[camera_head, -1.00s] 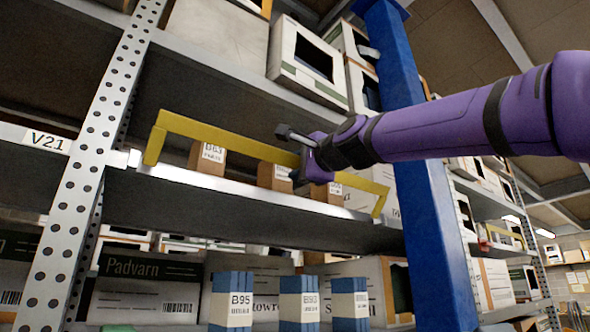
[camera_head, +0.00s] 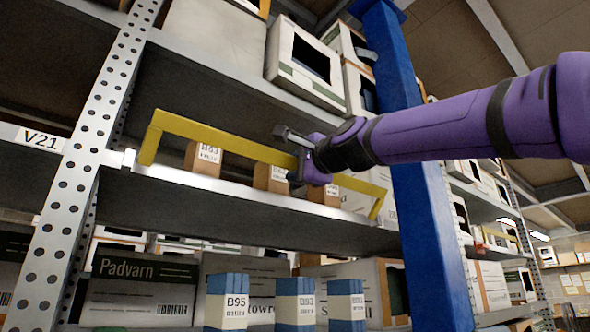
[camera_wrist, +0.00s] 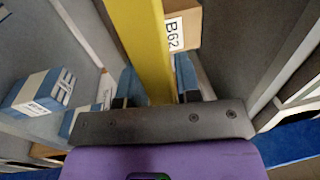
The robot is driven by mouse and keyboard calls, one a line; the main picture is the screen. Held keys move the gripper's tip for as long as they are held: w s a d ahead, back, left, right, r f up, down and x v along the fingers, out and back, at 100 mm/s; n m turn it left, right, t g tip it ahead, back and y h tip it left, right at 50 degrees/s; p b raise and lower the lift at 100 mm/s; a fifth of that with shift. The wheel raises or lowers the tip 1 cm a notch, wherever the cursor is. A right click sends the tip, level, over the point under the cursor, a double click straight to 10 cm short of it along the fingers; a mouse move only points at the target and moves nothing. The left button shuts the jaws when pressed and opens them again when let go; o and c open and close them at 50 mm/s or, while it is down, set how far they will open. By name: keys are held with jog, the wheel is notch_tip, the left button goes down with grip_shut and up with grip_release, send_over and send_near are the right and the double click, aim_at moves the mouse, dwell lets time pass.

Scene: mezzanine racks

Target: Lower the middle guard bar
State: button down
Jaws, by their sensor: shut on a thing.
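The yellow guard bar (camera_head: 215,135) stands along the front of the middle shelf in the head view, with its end arms reaching down to the shelf edge. My gripper (camera_head: 300,160) is at the bar, right of its middle, and is shut on it. In the wrist view the bar (camera_wrist: 143,50) runs between the two blue-tipped fingers of my gripper (camera_wrist: 158,85). Small brown boxes (camera_head: 203,160) stand on the shelf behind the bar. One with a "B62" label (camera_wrist: 181,27) shows beside the bar in the wrist view.
The middle shelf's front edge (camera_head: 250,196) runs below the bar. A perforated upright (camera_head: 75,190) stands at left, and a blue post (camera_head: 425,220) at right, behind my arm. Blue-and-white boxes (camera_head: 294,303) stand on the shelf below. Open space lies in front of the rack.

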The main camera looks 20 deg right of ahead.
jog(key=shift+s+d+r, duration=0.15)
jog(key=shift+s+r, duration=0.2)
jog(key=shift+r, duration=0.15)
jog(key=c, duration=0.8)
grip_release()
jog(key=shift+s+d, duration=0.1)
jog(key=shift+s, duration=0.15)
jog(key=shift+o, duration=0.2)
jog(key=shift+w, duration=0.1)
jog(key=shift+w+f, duration=0.1)
jog(key=shift+f, duration=0.05)
jog(key=v, duration=1.1)
jog(key=shift+w+f, duration=0.1)
